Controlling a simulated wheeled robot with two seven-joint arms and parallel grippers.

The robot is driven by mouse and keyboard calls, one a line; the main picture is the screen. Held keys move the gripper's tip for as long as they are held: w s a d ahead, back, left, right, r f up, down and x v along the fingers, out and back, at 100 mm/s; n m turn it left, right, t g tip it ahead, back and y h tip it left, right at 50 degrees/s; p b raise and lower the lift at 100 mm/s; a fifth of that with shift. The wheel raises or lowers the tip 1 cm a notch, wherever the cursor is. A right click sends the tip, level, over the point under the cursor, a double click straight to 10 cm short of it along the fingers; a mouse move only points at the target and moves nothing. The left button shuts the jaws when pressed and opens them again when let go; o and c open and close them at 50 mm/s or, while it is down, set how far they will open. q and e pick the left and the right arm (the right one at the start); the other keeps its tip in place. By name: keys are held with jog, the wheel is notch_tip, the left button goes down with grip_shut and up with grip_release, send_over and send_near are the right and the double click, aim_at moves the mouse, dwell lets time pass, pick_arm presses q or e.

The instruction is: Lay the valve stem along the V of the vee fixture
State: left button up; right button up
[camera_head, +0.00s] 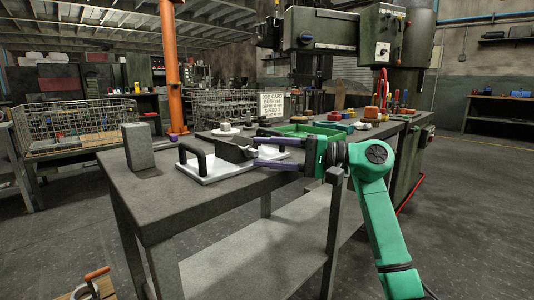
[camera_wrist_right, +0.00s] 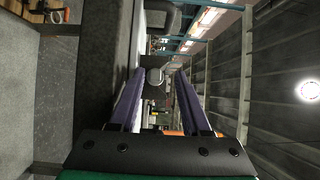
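My right gripper (camera_head: 257,152) reaches in from the right over the grey table. Its two purple fingers are spread wide apart; they also show open in the right wrist view (camera_wrist_right: 160,75). A dark grey block (camera_head: 233,149), which looks like the vee fixture, sits on a white board (camera_head: 212,172) just left of the fingertips. My left gripper is out of view.
The white board has a black arched handle (camera_head: 191,158) at its left. A grey upright block (camera_head: 139,146) stands at the table's left. A green tray (camera_head: 300,130) lies behind my right gripper. The table's front left (camera_head: 160,200) is clear.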

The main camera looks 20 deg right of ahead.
jog(key=shift+f, duration=0.1)
jog(key=shift+s+d, duration=0.1)
jog(key=shift+d, duration=0.1)
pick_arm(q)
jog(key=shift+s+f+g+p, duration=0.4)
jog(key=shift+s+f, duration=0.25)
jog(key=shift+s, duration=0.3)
pick_arm(e)
jog(key=v, duration=1.4)
jog(key=shift+s, duration=0.1)
